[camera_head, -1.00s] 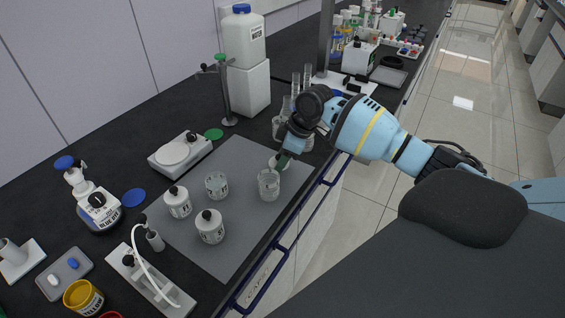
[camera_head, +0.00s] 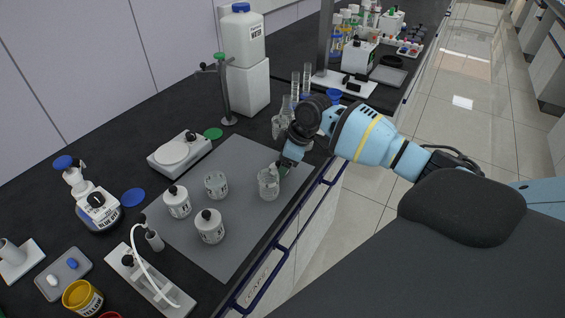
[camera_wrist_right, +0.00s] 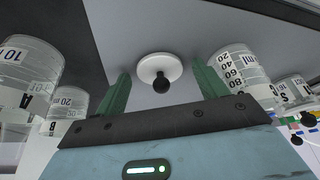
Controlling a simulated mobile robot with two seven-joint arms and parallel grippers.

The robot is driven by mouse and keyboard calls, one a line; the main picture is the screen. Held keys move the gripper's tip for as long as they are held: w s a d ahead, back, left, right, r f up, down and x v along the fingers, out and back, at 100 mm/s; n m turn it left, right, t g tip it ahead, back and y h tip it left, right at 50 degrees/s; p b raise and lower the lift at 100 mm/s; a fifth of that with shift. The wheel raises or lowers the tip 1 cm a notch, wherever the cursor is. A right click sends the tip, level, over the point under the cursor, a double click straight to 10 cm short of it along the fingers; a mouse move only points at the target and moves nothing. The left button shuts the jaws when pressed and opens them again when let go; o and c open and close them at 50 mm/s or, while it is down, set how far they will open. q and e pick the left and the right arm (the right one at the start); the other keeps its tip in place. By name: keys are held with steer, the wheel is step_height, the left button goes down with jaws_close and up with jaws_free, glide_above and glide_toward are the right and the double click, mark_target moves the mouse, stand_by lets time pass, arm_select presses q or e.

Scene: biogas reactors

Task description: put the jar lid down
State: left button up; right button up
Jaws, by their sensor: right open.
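The jar lid (camera_wrist_right: 160,68), a white disc with a black knob, lies on the grey mat (camera_head: 245,222) in the right wrist view, knob toward the camera. My right gripper (camera_wrist_right: 160,90) is open, with one green finger on each side of the lid and a gap to both. In the head view the gripper (camera_head: 285,168) is low over the mat's right part, beside a glass beaker (camera_head: 268,186). There the lid is mostly hidden by the beaker and gripper. My left gripper is out of view.
Two lidded white jars (camera_head: 177,202) (camera_head: 210,227) and a second glass beaker (camera_head: 215,186) stand on the mat. Glassware (camera_head: 279,128) stands close behind the gripper. A hotplate (camera_head: 180,153) is at the left. The mat's front right part is clear.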

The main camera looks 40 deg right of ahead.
steer(key=shift+r, duration=0.3)
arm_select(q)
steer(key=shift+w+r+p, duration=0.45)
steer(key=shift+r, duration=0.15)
arm_select(e)
steer(key=v, duration=1.1)
steer(key=shift+s+r, duration=0.15)
steer(key=shift+r, duration=0.2)
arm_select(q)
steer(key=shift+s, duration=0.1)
arm_select(e)
steer(key=shift+d, duration=0.1)
